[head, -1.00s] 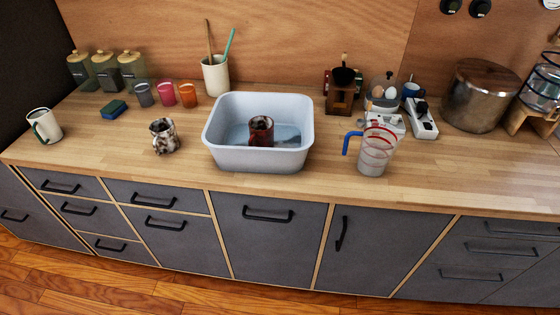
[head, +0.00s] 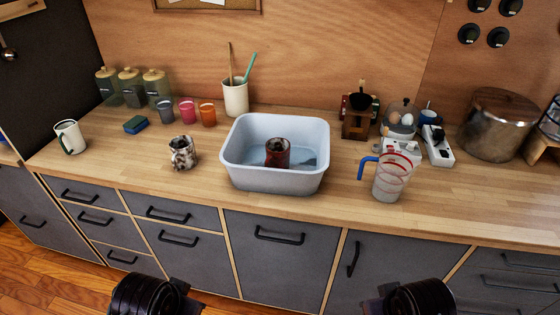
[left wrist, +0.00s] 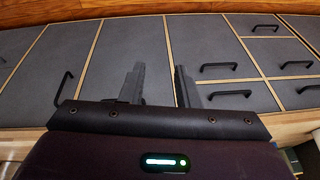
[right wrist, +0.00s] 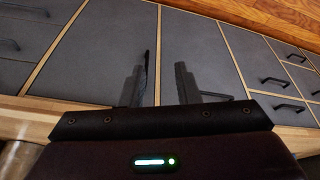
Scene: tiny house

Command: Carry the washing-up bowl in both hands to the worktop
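The pale blue-grey washing-up bowl (head: 275,182) stands upright on the wooden worktop (head: 340,207), near its front edge. A dark red mug-like item (head: 278,153) is inside it. My left gripper (left wrist: 160,85) is open and empty; the left wrist view shows only cabinet fronts between and beyond its fingers. My right gripper (right wrist: 160,83) is open and empty, also in front of cabinet doors. In the head view both arms show only at the bottom edge, below and apart from the bowl, with their fingertips not clearly visible.
A speckled mug (head: 183,153) stands left of the bowl. A measuring jug with a blue handle (head: 393,178) stands close to its right. Coloured cups (head: 187,113), a utensil pot (head: 235,98) and a coffee grinder (head: 357,118) stand behind. Bare worktop lies left of the speckled mug.

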